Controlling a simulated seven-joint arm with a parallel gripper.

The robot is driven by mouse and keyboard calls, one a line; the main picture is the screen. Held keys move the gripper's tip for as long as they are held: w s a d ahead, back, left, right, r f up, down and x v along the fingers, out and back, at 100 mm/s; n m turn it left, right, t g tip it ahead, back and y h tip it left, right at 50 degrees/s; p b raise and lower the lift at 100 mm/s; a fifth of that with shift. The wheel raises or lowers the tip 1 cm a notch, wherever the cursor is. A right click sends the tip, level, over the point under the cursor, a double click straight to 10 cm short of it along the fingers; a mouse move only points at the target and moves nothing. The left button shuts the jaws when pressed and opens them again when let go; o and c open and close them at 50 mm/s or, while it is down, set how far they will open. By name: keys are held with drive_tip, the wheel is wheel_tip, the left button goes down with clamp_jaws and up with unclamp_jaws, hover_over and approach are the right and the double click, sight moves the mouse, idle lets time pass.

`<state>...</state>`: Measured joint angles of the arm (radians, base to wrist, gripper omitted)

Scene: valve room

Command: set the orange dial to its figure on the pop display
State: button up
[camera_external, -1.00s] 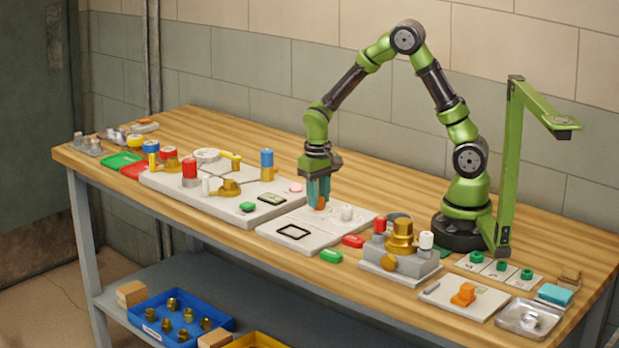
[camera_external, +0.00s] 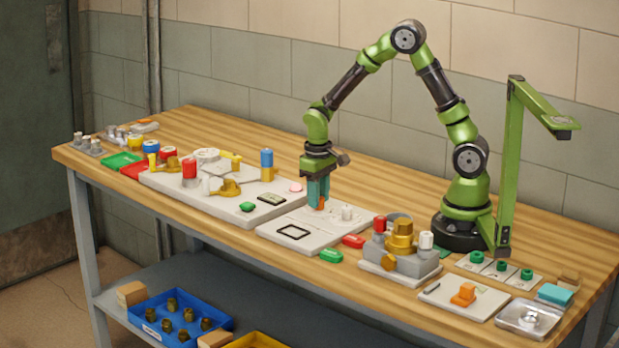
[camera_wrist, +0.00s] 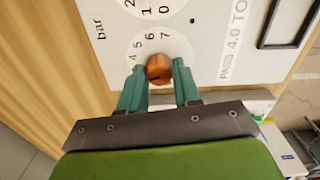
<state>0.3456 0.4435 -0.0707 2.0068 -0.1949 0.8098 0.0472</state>
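The orange dial (camera_wrist: 159,69) sits on a white panel (camera_external: 270,233), beside an arc of printed figures including 4, 5, 6 and 7. My gripper (camera_wrist: 158,67) points down over the panel, its teal fingers on either side of the dial and seemingly touching it. The external view shows the dial (camera_external: 320,203) low between the fingertips. A dark mark shows on the dial, but its exact setting cannot be read. A black-framed window (camera_wrist: 286,20) lies on the panel; its contents are not legible. Printed text near it reads "PASS 4.0 TO", then is cut off.
A panel with valves and a small display (camera_external: 272,199) lies to the left. Green (camera_external: 331,256) and red (camera_external: 353,241) pieces and a grey valve block (camera_external: 400,258) stand nearby. Bare wood lies behind.

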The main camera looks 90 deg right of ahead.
drive_tip(key=o, duration=0.3)
drive_tip(key=shift+o, duration=0.2)
wheel_tip(320, 180, up, 17)
drive_tip(key=shift+a, duration=0.15)
drive_tip(key=shift+w, duration=0.1)
drive_tip(key=s+a+r+n+t+y, duration=0.1)
drive_tip(key=s+a+r+n+t, duration=0.1)
drive_tip(key=s+a, duration=0.3)
drive_tip(key=s+a+r+n+t+y, duration=0.1)
drive_tip(key=s+a+t, duration=0.4)
drive_tip(key=a, duration=0.8)
drive_tip(key=shift+s+r+n, duration=0.4)
drive_tip(key=shift+s+r, duration=0.1)
drive_tip(key=shift+r, duration=0.1)
